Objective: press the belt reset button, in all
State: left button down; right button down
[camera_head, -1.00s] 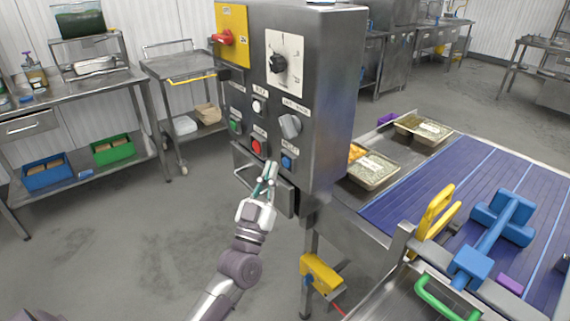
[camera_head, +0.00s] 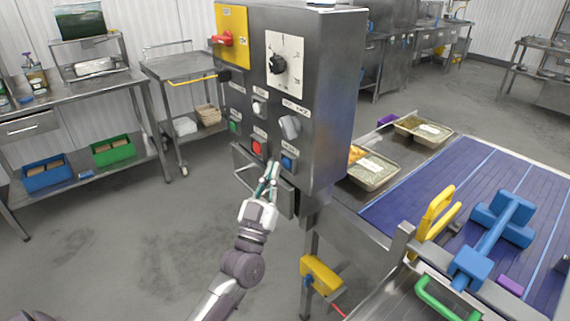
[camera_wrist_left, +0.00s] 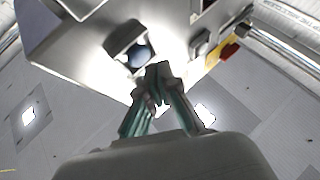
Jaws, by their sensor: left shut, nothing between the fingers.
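The steel control box carries a blue button (camera_head: 287,163) at the lower right of its front panel. It also shows in the left wrist view as a round blue button (camera_wrist_left: 140,56) in a dark square surround. My left gripper (camera_head: 271,168) is shut and empty, with its tips just left of and slightly below the blue button in the head view. In the left wrist view the closed fingertips (camera_wrist_left: 158,72) are close to the button. I cannot tell whether they touch the panel. The small label above the button is too blurred to read. My right gripper is not in view.
Beside the blue button are a red button (camera_head: 258,148), a green button (camera_head: 234,127) and a grey knob (camera_head: 290,127). A bar handle (camera_head: 243,172) sticks out below the panel. The blue belt (camera_head: 408,196) lies to the right. The floor left of my arm is clear.

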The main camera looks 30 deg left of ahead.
pick_arm(q)
jog(key=shift+w, duration=0.1)
dwell(0.5)
jog(key=shift+w+d, duration=0.2)
jog(key=shift+w, duration=0.1)
jog(key=shift+w+d, duration=0.15)
jog(key=shift+w, duration=0.3)
dwell(0.7)
jog(key=shift+s, duration=0.15)
jog(key=shift+s+a+p, duration=0.35)
jog(key=shift+s, duration=0.35)
jog(key=s, duration=0.1)
jog(key=s+a, duration=0.1)
jog(key=s, duration=0.1)
jog(key=s+a+p, duration=0.1)
jog(key=shift+s, duration=0.3)
